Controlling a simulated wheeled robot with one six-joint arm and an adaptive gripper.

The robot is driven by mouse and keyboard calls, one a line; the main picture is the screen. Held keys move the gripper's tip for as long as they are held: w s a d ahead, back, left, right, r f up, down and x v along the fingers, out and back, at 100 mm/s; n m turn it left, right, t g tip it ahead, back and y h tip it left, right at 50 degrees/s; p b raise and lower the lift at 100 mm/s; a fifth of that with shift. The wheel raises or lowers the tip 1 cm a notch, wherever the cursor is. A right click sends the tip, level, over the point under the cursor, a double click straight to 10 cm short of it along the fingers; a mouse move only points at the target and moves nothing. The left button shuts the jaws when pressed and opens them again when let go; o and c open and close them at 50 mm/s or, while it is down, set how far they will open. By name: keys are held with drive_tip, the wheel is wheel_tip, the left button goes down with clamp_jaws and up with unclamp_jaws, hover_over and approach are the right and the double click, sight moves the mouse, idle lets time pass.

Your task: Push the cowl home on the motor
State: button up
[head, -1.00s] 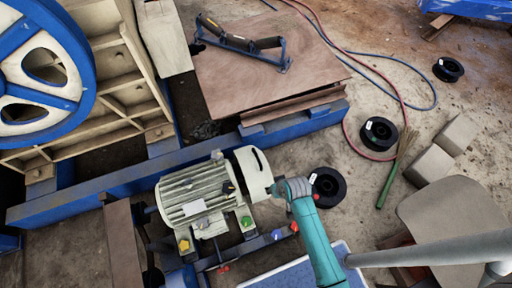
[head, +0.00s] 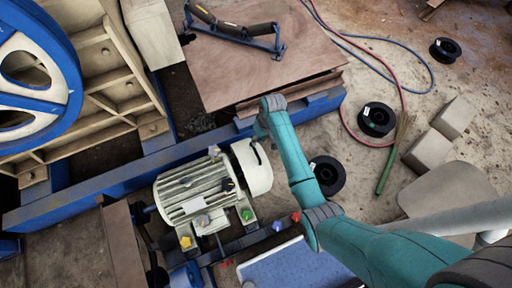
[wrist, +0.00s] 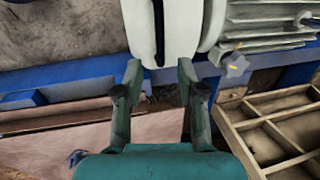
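The grey finned motor (head: 190,193) stands on the blue frame in the head view. It also shows at the upper right of the wrist view (wrist: 265,25). The cream cowl (head: 256,172) is at the motor's right end, in line with it; a dark slot runs across it. How far it sits on the motor I cannot tell. In the wrist view the cowl (wrist: 177,30) fills the top middle. My gripper (wrist: 159,72) is open, its two fingers apart, with the tips at the cowl's near edge. Whether they touch it is unclear. In the head view, the fingers are largely hidden behind my wrist.
A blue beam (head: 100,193) runs behind the motor. Coloured knobs, including a yellow one (head: 185,242) and a green one (head: 247,215), are by the motor. A wooden board with a roller bracket (head: 240,32) lies beyond. Black spools (head: 328,174) and grey blocks (head: 428,150) are at right.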

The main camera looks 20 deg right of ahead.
sight(255, 150)
drive_tip(key=f, duration=0.2)
drive_tip(key=a+f, duration=0.1)
drive_tip(key=f, duration=0.4)
drive_tip(key=shift+a+f, duration=0.3)
clamp_jaws()
